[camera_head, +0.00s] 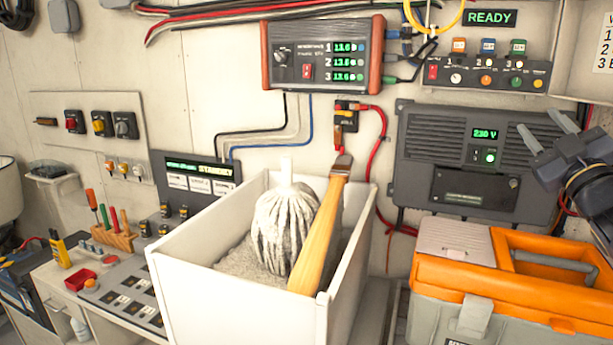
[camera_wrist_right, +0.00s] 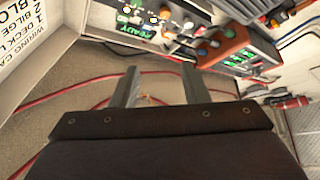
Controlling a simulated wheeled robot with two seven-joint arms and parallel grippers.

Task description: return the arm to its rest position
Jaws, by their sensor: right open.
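My right gripper (camera_head: 541,136) is at the right edge of the head view, raised in front of the dark grey inverter panel with the 230 V display (camera_head: 485,134). Its two fingers are apart and nothing is between them. In the right wrist view my right gripper (camera_wrist_right: 160,88) also shows two separated fingers, with wall and red cable beyond them. My left gripper is in neither view.
A white bin (camera_head: 230,280) with a mop head (camera_head: 285,225) and a wooden handle (camera_head: 322,235) stands in the middle. An orange and grey toolbox (camera_head: 510,287) sits below my right arm. A control box (camera_head: 323,54) and switch panel (camera_head: 487,74) are on the wall.

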